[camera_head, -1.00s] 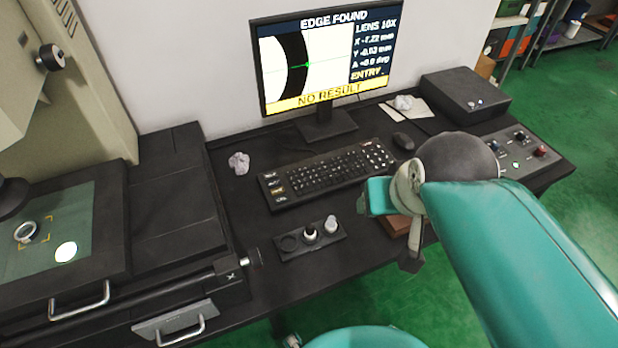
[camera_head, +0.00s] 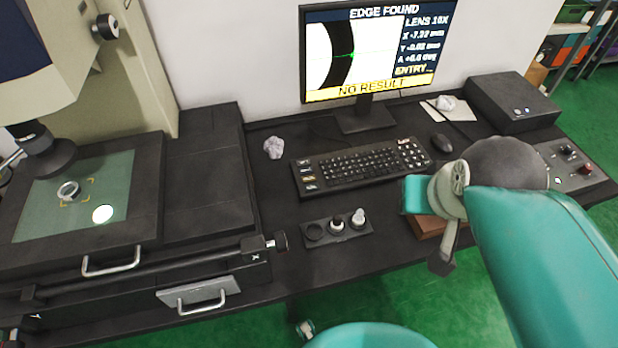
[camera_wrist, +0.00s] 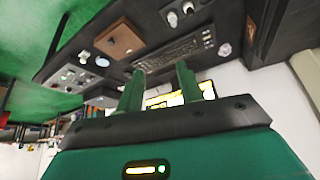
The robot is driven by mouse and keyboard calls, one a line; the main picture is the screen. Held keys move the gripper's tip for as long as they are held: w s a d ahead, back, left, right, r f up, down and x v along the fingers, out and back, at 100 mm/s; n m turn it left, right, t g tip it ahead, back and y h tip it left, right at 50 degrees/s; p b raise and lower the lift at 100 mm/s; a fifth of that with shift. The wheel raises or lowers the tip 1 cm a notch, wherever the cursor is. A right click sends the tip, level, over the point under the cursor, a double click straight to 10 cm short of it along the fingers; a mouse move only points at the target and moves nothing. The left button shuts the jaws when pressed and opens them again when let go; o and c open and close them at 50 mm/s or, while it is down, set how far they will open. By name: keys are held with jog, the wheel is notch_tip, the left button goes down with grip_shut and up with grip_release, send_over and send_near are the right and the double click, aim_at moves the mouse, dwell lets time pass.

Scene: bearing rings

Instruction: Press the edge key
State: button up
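The black keyboard (camera_head: 362,165) lies on the desk below the monitor. A short column of labelled keys (camera_head: 308,175) is at its left end, one of them yellowish; the labels are too small to read, so I cannot tell which is the edge key. The monitor (camera_head: 378,50) reads "EDGE FOUND" and "NO RESULT". In the wrist view my gripper (camera_wrist: 160,70) has two green fingers standing apart with nothing held between them. The keyboard (camera_wrist: 180,55) appears beyond the fingertips there, apart from them. In the head view my arm is right of the keyboard and the fingers are not clear.
A measuring stage (camera_head: 130,190) with a ring (camera_head: 68,190) on its glass is at left. A small holder (camera_head: 337,228) with knobbed pieces stands before the keyboard. A mouse (camera_head: 441,143), brown block (camera_head: 428,226), control box (camera_head: 578,165) and crumpled paper (camera_head: 273,147) are also on the desk.

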grip_shut()
dwell(1.4)
